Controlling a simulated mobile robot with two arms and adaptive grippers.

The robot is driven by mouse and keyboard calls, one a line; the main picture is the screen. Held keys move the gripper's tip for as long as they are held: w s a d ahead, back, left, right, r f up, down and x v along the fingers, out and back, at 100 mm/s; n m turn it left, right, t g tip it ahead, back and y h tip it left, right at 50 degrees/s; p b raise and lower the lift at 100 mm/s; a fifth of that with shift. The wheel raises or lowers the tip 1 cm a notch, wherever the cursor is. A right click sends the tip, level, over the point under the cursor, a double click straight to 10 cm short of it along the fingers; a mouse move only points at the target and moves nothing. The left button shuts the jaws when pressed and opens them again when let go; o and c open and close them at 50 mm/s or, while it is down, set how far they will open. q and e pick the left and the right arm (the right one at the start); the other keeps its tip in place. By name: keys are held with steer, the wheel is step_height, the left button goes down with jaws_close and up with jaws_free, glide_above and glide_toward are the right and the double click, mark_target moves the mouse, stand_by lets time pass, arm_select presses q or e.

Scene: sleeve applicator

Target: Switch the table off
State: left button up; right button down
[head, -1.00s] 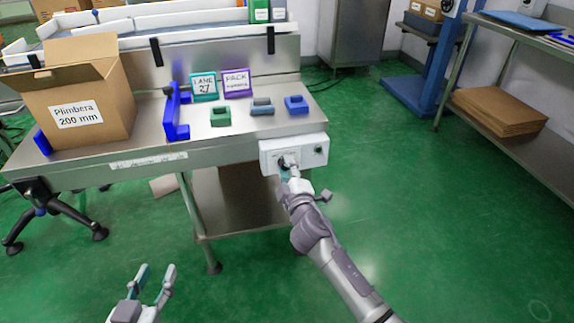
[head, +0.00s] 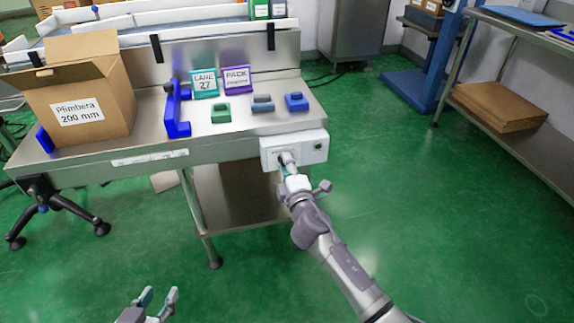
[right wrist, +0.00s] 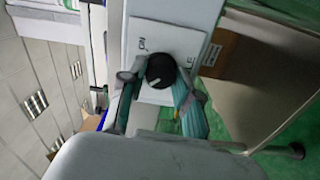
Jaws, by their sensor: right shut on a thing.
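The steel table (head: 150,160) carries a white control box (head: 308,148) on its front edge at the right. A black rotary knob (right wrist: 160,70) with a white pointer line sits on the box's white label plate (right wrist: 150,40), whose lettering is only partly readable. My right gripper (head: 285,159) is at the front of the box. In the right wrist view its two fingers (right wrist: 158,88) are on either side of the knob, shut on it. The knob is mostly hidden in the head view. My left gripper (head: 160,296) is open and empty at the bottom, away from the table.
An open cardboard box (head: 95,120) stands on the table's left. Blue, grey and green blocks (head: 262,104) and two signs (head: 237,79) stand on top. Green floor is free to the right.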

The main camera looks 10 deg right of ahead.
steer(key=c, duration=0.8)
jaws_free()
steer(key=shift+s, duration=0.1)
steer(key=s, duration=1.2)
